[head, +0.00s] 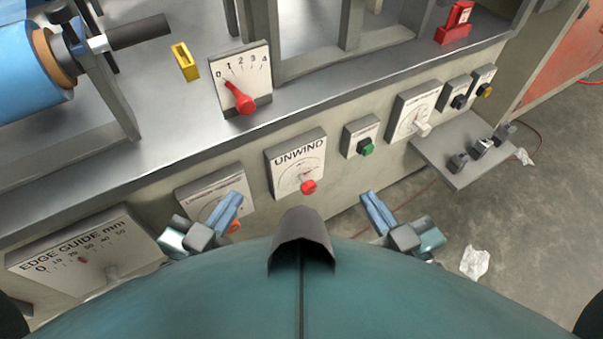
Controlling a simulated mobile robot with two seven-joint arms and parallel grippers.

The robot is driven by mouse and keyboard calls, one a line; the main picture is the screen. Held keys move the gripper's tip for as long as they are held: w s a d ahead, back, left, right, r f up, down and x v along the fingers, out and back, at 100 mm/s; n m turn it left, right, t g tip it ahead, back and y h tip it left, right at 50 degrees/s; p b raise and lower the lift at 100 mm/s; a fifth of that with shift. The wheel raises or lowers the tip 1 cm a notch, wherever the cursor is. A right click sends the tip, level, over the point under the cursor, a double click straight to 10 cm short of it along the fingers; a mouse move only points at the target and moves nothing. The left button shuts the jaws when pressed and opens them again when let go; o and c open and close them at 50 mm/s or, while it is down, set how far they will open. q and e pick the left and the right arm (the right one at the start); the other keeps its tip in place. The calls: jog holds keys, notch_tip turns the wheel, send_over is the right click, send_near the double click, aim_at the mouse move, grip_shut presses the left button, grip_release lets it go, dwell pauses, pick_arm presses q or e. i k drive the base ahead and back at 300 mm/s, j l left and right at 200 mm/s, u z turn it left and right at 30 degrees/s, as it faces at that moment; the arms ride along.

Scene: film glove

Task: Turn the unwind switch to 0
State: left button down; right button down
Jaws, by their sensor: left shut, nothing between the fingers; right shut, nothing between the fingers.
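The unwind switch (297,165) is a white panel marked UNWIND with a dial arc and a red knob (308,187) at its lower middle. It sits on the front face of the machine, near the picture's middle. The dial's small marks are too fine to read. My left gripper (232,206) is shut and empty, to the left of and below the unwind panel, in front of another dial panel. My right gripper (374,203) is shut and empty, to the right of and below the red knob. Neither gripper touches the knob.
A lever panel (244,80) marked 0 to 4 with a red handle stands on the ledge above. An edge guide panel (80,245) is at lower left. A green button (367,149) and a dial panel (412,110) lie to the right. A shelf (463,178) juts out at right.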

aim_at(308, 187)
jog(key=l+u, duration=0.2)
jog(key=u, duration=0.15)
jog(key=l+u, duration=0.3)
jog(key=k+l+u, duration=0.2)
jog(key=l, duration=0.25)
jog(key=l+u, duration=0.2)
jog(key=l, duration=0.3)
jog(key=k+l, duration=0.1)
jog(key=l, duration=0.25)
jog(key=k+l, duration=0.15)
jog(key=l, duration=0.2)
jog(key=k+l+u, duration=0.1)
jog(key=l, duration=0.75)
jog(key=i, duration=0.35)
